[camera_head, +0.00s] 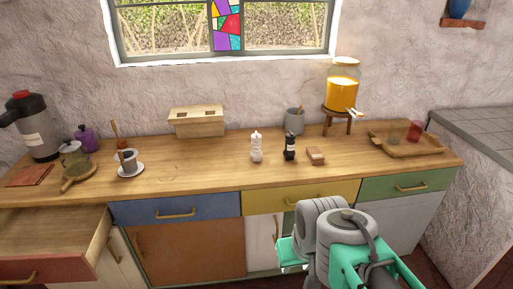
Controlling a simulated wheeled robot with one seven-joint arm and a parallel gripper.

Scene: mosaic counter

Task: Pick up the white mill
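The white mill (256,147) stands upright on the wooden counter (215,172), near its middle. A black mill (290,147) stands a short way to its right, apart from it. My arm rises at the lower right of the picture, in front of the counter. My gripper's fingers cannot be clearly made out, so I cannot tell whether it is open or shut. Nothing touches the white mill.
A small brown box (316,156) lies right of the black mill. Behind are a grey cup (294,121), a wooden box (197,122) and a juice dispenser (342,92) on a stand. A red drawer (45,266) juts out at left. Counter left of the white mill is clear.

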